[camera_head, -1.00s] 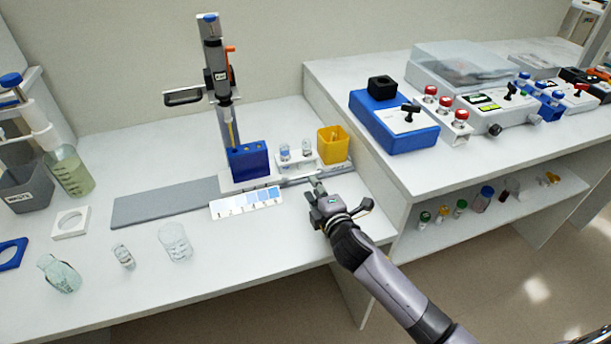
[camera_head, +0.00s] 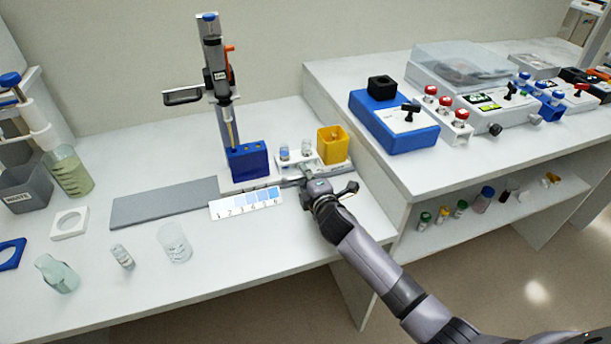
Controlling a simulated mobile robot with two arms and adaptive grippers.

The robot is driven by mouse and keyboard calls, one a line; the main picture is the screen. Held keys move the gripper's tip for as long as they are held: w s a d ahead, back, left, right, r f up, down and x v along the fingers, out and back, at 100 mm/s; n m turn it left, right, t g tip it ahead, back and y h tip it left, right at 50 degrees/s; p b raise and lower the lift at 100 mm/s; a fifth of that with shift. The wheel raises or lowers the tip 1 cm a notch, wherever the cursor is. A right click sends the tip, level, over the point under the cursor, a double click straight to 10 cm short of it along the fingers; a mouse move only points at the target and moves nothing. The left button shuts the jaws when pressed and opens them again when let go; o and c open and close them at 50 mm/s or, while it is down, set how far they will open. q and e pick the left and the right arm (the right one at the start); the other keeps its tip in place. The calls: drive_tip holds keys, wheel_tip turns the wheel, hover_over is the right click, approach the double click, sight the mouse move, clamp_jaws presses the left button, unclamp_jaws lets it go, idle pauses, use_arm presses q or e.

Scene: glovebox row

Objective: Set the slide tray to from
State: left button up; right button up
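The slide tray seems to be the pale plate (camera_head: 228,188) on the grey rail (camera_head: 165,203), below the upright dispenser stand (camera_head: 217,95). A blue block (camera_head: 248,162) stands on it. A white numbered strip (camera_head: 245,203) with blue shades lies along the rail's front; I cannot make out a pointer on it. My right gripper (camera_head: 305,180) is at the rail's right end, just in front of a small white rack (camera_head: 298,163) with capped vials. Its fingertips are small and partly hidden, so contact and opening are unclear. My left gripper is not in view.
A yellow box (camera_head: 333,145) stands close behind the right gripper. Glassware, including a beaker (camera_head: 174,243), stands at the front left. A higher bench (camera_head: 410,175) with a blue device (camera_head: 394,122) rises at the right. The table front below the strip is clear.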

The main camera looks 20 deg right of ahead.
clamp_jaws()
idle(0.5)
